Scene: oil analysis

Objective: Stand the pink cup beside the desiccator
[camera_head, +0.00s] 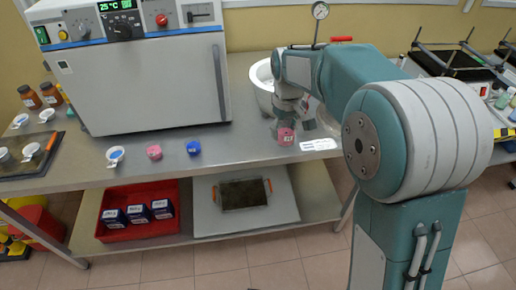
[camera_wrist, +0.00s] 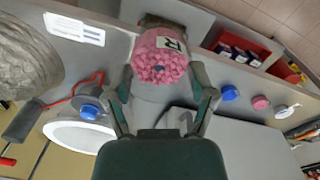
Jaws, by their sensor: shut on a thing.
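The pink cup (camera_head: 286,137) has a white label and pink grains in its open top, clear in the wrist view (camera_wrist: 163,58). My gripper (camera_head: 286,118) is shut on it, one finger on each side, near the bench's front edge. The cup looks roughly upright; I cannot tell whether its base touches the bench. The white round vessel (camera_head: 262,88) behind the gripper, partly hidden by my arm, seems to be the desiccator. A white round rim with a blue knob (camera_wrist: 90,112) shows at lower left in the wrist view.
A white label card (camera_head: 318,144) lies right of the cup. A large oven (camera_head: 140,85) fills the left back. A red tray (camera_head: 140,225) sits below.

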